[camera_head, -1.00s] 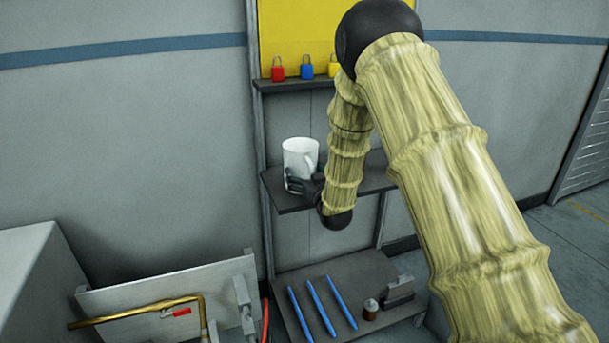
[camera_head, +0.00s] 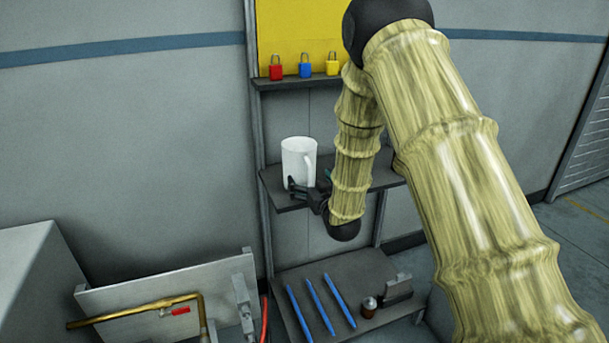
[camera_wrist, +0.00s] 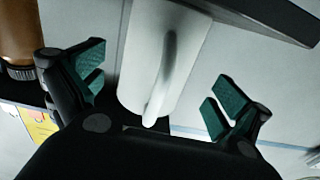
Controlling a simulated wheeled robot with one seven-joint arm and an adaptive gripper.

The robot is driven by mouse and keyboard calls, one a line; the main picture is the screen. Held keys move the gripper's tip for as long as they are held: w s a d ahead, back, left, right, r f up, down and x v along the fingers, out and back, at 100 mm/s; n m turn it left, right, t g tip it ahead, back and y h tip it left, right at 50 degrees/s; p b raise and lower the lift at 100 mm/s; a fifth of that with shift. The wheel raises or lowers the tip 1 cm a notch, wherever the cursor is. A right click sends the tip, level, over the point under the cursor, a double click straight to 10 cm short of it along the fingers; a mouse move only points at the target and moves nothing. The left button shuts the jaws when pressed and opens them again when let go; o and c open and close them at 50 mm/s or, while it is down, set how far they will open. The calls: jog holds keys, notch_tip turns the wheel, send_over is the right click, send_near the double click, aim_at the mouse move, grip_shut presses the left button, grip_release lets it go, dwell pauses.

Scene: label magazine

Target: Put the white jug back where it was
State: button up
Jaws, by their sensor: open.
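The white jug (camera_head: 298,160) stands upright at the left end of the middle shelf (camera_head: 379,179), its handle toward the right. It also shows in the wrist view (camera_wrist: 163,62), where its handle points toward my gripper. My gripper (camera_head: 308,189) is low in front of the jug. In the wrist view my gripper (camera_wrist: 158,88) is open, with one green-padded finger to each side of the jug and clear space between pads and jug. My gripper hides part of the shelf near the jug's base.
Red (camera_head: 276,69), blue (camera_head: 305,66) and yellow (camera_head: 332,65) padlocks sit on the upper shelf. The lower shelf (camera_head: 367,266) holds blue rods (camera_head: 324,302) and small dark items. A brown cylindrical thing (camera_wrist: 16,32) is at the wrist view's left. A panel with a brass pipe (camera_head: 140,313) stands lower left.

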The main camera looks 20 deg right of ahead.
jog(key=s, duration=0.7)
jog(key=shift+d, duration=0.15)
jog(key=s+a+f+g, duration=0.1)
jog(key=s+f+g, duration=0.2)
jog(key=s+f, duration=0.55)
jog(key=s+a+f+g+h, duration=0.1)
jog(key=s+f+g, duration=0.3)
jog(key=f, duration=0.7)
jog(key=s+a+f+g, duration=0.2)
jog(key=s+f, duration=0.6)
jog(key=f, duration=0.2)
jog(key=s+a+f+g, duration=0.1)
jog(key=s+f+g, duration=0.2)
jog(key=s, duration=0.6)
jog(key=s+a+f+g, duration=0.1)
jog(key=s+f+g, duration=0.2)
jog(key=s, duration=0.7)
jog(key=s+a+f+g, duration=0.1)
jog(key=s+f+g, duration=0.2)
jog(key=s, duration=0.7)
jog(key=shift+f+m, duration=0.4)
jog(key=shift+f, duration=0.5)
jog(key=shift+a, duration=0.15)
